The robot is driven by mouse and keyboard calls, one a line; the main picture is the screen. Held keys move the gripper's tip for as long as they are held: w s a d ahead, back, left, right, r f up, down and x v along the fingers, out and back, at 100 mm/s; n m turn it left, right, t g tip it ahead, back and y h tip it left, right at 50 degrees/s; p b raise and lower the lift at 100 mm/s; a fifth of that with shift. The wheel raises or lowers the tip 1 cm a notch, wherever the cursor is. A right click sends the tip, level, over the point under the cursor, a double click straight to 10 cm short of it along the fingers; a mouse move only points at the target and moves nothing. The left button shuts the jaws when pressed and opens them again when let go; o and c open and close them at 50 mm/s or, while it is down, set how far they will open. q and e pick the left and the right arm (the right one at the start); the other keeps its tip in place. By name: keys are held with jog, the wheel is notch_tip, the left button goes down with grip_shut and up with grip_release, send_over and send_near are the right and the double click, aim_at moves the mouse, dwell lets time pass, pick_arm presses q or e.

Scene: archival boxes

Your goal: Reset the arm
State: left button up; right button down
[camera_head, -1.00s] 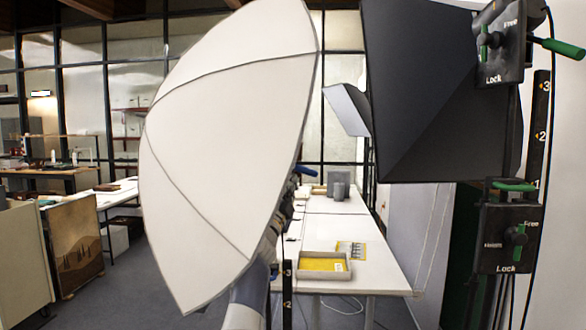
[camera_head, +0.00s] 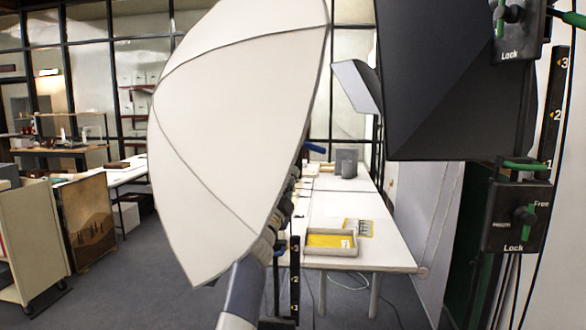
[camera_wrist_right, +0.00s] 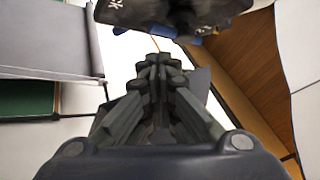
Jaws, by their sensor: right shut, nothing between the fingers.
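My right gripper (camera_wrist_right: 157,64) shows in the right wrist view, dark, with its fingers shut together and nothing between them. Just beyond its tips is a black clamp (camera_wrist_right: 205,12) with part of white lettering and a blue handle (camera_wrist_right: 160,30); I cannot tell if they touch. In the head view my right arm comes up from the bottom, just left of the middle, and ends at the lower edge of a large white umbrella (camera_head: 235,140). The gripper is hard to make out there against dark stand parts. My left gripper is not in view.
A white table (camera_head: 385,255) behind carries a shallow grey tray (camera_head: 330,252) with a yellow item. A black softbox (camera_head: 440,80) and lock clamps (camera_head: 515,218) stand close on the right. A cart (camera_head: 28,245) and a picture panel (camera_head: 87,222) are left; grey floor between is clear.

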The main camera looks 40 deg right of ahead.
jog(key=shift+s+a+f, duration=0.3)
jog(key=shift+a+f, duration=0.05)
jog(key=shift+a, duration=0.1)
dwell(0.3)
